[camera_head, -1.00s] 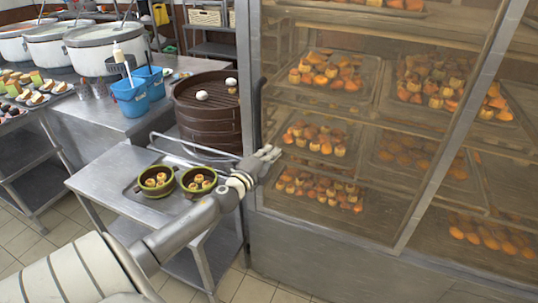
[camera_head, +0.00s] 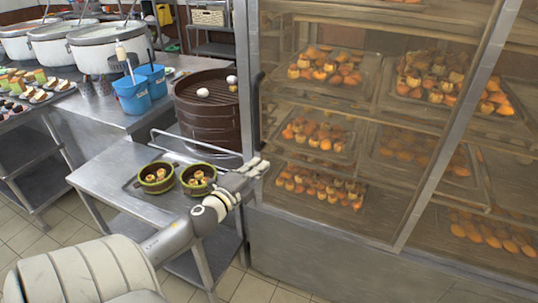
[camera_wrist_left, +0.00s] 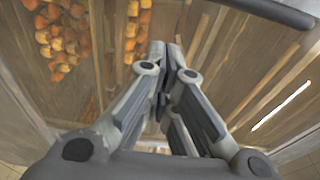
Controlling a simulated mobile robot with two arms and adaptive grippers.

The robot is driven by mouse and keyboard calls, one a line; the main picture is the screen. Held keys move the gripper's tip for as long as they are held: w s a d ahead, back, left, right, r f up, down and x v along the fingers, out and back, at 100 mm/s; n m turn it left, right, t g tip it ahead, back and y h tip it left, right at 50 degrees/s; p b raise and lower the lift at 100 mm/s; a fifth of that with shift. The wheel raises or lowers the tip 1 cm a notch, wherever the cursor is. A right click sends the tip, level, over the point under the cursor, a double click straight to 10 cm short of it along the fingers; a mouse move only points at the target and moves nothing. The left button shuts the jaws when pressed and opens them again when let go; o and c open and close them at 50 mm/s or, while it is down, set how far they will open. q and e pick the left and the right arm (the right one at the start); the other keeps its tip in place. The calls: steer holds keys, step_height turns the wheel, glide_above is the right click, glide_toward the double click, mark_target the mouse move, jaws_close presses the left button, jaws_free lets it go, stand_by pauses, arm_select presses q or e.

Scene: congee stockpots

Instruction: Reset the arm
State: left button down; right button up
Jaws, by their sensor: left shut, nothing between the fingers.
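My left gripper (camera_head: 258,166) is in front of the glass display cabinet, right of the steel cart. In the left wrist view its fingers (camera_wrist_left: 165,50) are shut with nothing between them, facing the cabinet's glass and shelves. My left arm comes in from the lower left of the head view and passes in front of the cart. My right gripper is not in view.
The glass cabinet (camera_head: 340,255) holds several trays of buns. The steel cart (camera_head: 120,180) carries two green-rimmed steamers, the left one (camera_head: 156,178) and the right one (camera_head: 198,180). A brown steamer stack (camera_head: 208,125) stands behind. Blue containers (camera_head: 131,96) and stockpots (camera_head: 98,48) are at upper left.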

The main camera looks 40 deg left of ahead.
arm_select(q)
steer(key=shift+s+d, duration=0.1)
steer(key=s+f+n+g, duration=0.3)
steer(key=s+f, duration=0.1)
steer(key=f, duration=0.8)
steer(key=s+d+f+n+g, duration=0.1)
steer(key=s+f+n+g, duration=0.2)
steer(key=f, duration=0.9)
steer(key=s+f+n+g, duration=0.2)
steer(key=s+f, duration=0.3)
steer(key=f, duration=0.8)
steer(key=s+d+f+n+g+h, duration=0.1)
steer(key=s+d+f+n+g, duration=0.1)
steer(key=s+d+f, duration=0.5)
steer(key=s+d+f+n+g+h, duration=0.1)
steer(key=s+d+f+g, duration=0.3)
steer(key=s, duration=0.9)
steer(key=s+d+f+n+g+h, duration=0.1)
steer(key=s+d+f+n+g, duration=0.1)
steer(key=s+d+f, duration=0.7)
steer(key=shift+s+d+f+n+g, duration=0.3)
steer(key=shift+s+d+f+g, duration=0.1)
steer(key=shift+d+f, duration=0.5)
steer(key=shift+a, duration=0.1)
